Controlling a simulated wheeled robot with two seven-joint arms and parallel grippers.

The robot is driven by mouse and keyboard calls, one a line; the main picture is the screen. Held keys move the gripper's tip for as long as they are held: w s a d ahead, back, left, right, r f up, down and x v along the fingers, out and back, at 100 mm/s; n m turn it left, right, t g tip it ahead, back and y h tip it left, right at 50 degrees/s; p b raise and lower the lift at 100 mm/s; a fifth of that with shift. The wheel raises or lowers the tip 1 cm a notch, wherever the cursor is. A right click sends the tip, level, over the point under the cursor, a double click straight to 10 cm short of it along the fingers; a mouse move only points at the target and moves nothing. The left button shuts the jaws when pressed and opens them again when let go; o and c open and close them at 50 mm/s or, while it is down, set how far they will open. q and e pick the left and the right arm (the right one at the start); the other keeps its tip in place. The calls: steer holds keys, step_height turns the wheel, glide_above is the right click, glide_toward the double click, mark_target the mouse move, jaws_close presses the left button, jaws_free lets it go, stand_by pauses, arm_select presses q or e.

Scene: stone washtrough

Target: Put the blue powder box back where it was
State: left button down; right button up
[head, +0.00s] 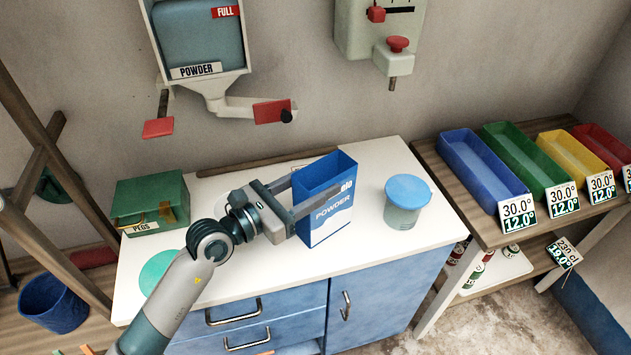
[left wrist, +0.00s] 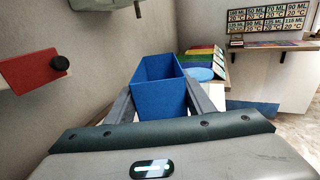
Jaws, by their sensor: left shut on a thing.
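The blue powder box (head: 330,217) is upright and open at the top, with a white wave and "POWDER" on its front. It is at the middle of the white cabinet top (head: 382,164), and it also shows in the left wrist view (left wrist: 160,92). My left gripper (head: 316,196) is shut on it, reaching in from the left with one finger on each side. I cannot tell whether the box's bottom touches the top. My right gripper is not in view.
A blue-lidded jar (head: 404,205) stands just right of the box. A green pegs box (head: 150,203) and a flat green disc (head: 160,270) are at left. The powder dispenser (head: 203,40) hangs above on the wall. Coloured bins (head: 484,168) stand on the right shelf.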

arm_select(q)
steer(key=c, duration=0.8)
jaws_free()
steer(key=shift+c, duration=0.2)
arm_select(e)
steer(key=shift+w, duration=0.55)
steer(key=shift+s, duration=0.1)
arm_select(q)
steer(key=shift+s+a, duration=0.3)
steer(key=shift+a, duration=0.05)
steer(key=b+v, duration=0.4)
steer(key=v, duration=0.7)
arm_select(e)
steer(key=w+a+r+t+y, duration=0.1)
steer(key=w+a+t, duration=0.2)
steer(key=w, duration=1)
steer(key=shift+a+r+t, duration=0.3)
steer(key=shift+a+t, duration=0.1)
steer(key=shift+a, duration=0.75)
